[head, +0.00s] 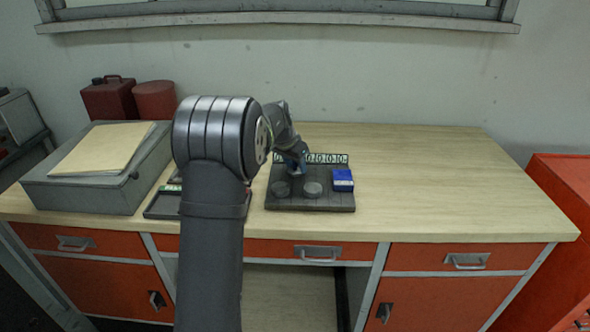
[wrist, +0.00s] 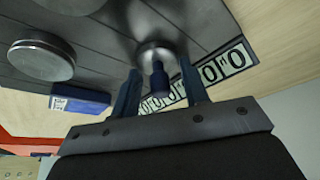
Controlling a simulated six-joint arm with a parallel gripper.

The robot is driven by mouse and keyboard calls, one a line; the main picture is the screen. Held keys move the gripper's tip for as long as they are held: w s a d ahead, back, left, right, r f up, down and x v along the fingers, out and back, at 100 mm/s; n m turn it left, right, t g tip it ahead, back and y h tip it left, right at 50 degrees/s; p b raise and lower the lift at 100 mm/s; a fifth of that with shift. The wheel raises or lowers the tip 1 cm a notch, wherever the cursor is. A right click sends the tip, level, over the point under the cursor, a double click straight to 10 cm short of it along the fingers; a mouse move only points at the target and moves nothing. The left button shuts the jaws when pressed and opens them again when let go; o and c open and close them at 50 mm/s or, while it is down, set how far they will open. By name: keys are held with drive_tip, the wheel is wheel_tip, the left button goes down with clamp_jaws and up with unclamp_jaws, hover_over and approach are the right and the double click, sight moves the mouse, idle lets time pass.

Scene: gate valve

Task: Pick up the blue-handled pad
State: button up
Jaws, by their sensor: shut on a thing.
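The blue-handled pad shows in the wrist view as a round metal disc (wrist: 155,55) with a short dark blue handle (wrist: 159,80). My gripper (wrist: 160,72) has one blue finger on each side of the handle and is shut on it. In the head view my gripper (head: 300,164) is over the back part of the dark grooved board (head: 325,206). My own wrist hides most of the pad there. I cannot tell whether the disc touches the board or is just above it.
Two grey discs (head: 281,188) (head: 312,189) and a blue box (head: 343,180) are on the board. A strip of numerals (head: 327,158) runs along its back edge. A grey case (head: 95,190) with folders stands left. The table's right side (head: 450,180) is clear.

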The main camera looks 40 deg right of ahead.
drive_tip(key=shift+r, duration=0.15)
wheel_tip(320, 180, up, 4)
drive_tip(key=shift+r, duration=0.15)
drive_tip(key=s+r, duration=0.2)
drive_tip(key=s, duration=0.2)
drive_tip(key=s+d+r, duration=0.1)
drive_tip(key=s+r, duration=0.1)
drive_tip(key=s, duration=0.1)
drive_tip(key=s+r, duration=0.2)
drive_tip(key=s, duration=0.2)
drive_tip(key=shift+s+d+r, duration=0.2)
drive_tip(key=shift+s+d, duration=0.1)
drive_tip(key=o, duration=0.5)
drive_tip(key=c, duration=0.3)
drive_tip(key=shift+s+d+f, duration=0.15)
drive_tip(key=shift+d+f, duration=0.9)
drive_tip(key=shift+f, duration=0.25)
drive_tip(key=shift+s+d+f, duration=0.2)
drive_tip(key=shift+d+f, duration=0.8)
drive_tip(key=shift+f, duration=0.3)
drive_tip(key=shift+s+d+f, duration=0.15)
drive_tip(key=shift+d+f, duration=0.9)
drive_tip(key=shift+f, duration=0.25)
